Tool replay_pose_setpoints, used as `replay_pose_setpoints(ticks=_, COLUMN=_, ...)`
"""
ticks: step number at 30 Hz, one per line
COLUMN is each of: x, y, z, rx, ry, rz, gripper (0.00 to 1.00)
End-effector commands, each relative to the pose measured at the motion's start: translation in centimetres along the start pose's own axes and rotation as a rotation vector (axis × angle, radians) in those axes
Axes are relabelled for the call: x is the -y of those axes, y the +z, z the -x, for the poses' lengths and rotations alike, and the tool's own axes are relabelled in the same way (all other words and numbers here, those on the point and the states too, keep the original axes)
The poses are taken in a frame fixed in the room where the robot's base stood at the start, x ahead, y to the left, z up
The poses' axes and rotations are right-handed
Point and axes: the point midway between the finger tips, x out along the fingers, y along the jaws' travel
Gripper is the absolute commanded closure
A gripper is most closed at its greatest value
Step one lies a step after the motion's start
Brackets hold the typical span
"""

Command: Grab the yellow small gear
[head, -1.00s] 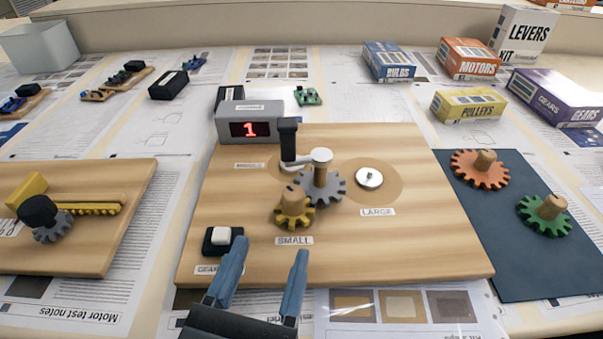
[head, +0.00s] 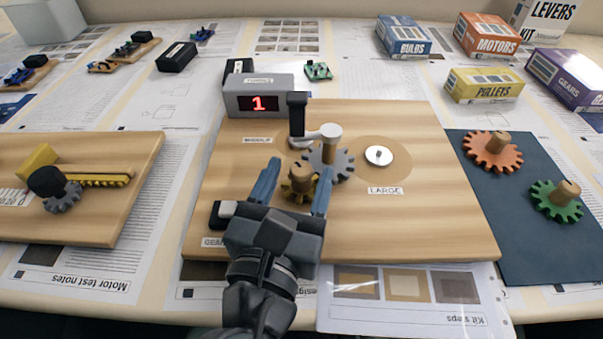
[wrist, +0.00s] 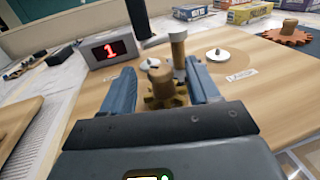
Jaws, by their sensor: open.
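The small yellow gear (head: 299,190) with its wooden knob sits on the wooden board (head: 430,215), at the spot whose label was marked SMALL. A larger grey gear (head: 338,166) with a wooden post stands right behind it. My gripper (head: 293,190) is open, with one blue finger on each side of the yellow gear. In the wrist view, the yellow gear (wrist: 165,95) and its knob show between the open fingers. The fingers partly cover the gear's edges, and I cannot tell whether they touch it.
A display box (head: 258,97) showing 1 and a dark arm over the grey gear's post stand behind. An empty metal peg (head: 379,156) is to the right. Orange (head: 492,150) and green (head: 556,200) gears lie on a dark mat. A rack board (head: 110,215) lies left.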

Motion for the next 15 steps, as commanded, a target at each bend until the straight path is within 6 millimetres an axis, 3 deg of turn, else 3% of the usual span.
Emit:
replay_pose_setpoints(ticks=2, x=0.0, y=0.0, z=0.02, rx=0.0, ry=0.0, rz=0.0, gripper=0.42)
replay_pose_setpoints(ticks=15, x=0.01, y=0.0, z=0.04, rx=0.0, ry=0.0, rz=0.0, gripper=0.84)
